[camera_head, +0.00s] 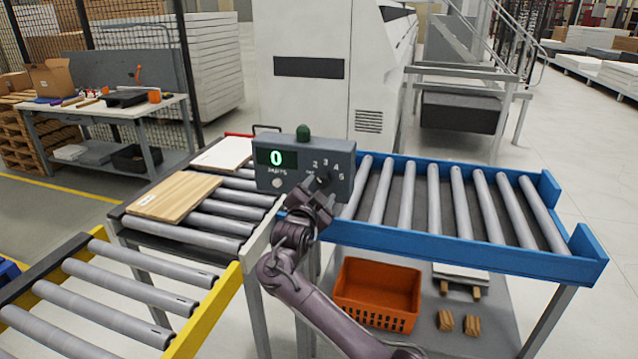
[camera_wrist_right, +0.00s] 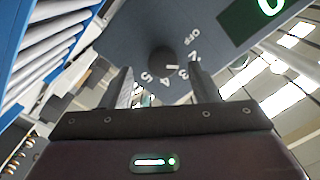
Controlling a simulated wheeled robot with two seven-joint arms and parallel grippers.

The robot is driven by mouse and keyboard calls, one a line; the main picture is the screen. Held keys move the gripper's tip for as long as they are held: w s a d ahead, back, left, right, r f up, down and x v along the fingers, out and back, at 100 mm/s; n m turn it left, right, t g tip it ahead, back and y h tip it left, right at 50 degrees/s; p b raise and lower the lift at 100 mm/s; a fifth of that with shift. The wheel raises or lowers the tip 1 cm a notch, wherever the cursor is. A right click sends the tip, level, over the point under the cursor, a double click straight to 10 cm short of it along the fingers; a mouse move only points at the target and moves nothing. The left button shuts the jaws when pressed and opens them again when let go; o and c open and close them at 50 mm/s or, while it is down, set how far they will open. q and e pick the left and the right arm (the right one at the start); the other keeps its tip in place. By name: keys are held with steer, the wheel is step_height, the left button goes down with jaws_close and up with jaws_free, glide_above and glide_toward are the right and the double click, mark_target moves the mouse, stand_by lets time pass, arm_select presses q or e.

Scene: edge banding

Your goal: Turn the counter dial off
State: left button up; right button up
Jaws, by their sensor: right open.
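The grey counter box (camera_head: 343,160) stands at the inner end of the blue roller conveyor. Its green display (camera_head: 277,157) reads 0, and a round button sits below it. The dark round dial (camera_wrist_right: 162,58) shows in the right wrist view, with OFF and several numbers around it. A small white mark on the dial points towards the numbers, near 2 or 3. My right gripper (camera_head: 320,192) is in front of the box and covers most of the dial in the head view. Its fingers (camera_wrist_right: 160,72) are open, one to each side of the dial; contact cannot be told.
Wooden boards (camera_head: 172,197) lie on the grey rollers left of the box. The blue conveyor (camera_head: 560,262) extends right, its rollers bare. An orange crate (camera_head: 376,290) stands on the shelf below. A yellow-edged roller conveyor (camera_head: 205,312) is at front left.

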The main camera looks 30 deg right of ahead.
mark_target(323, 181)
steer(key=shift+w+d+r, duration=0.15)
steer(key=shift+w+d, duration=0.3)
steer(key=shift+d, duration=0.05)
steer(key=shift+w+d, duration=0.15)
steer(key=shift+w, duration=0.1)
steer(key=shift+w+d+p, duration=0.2)
steer(key=shift+w+p, duration=0.05)
steer(key=shift+p, duration=0.05)
steer(key=shift+d, duration=0.15)
steer(key=c, duration=1)
arm_select(q)
steer(key=shift+s+a+r, duration=0.45)
steer(key=shift+a, duration=0.25)
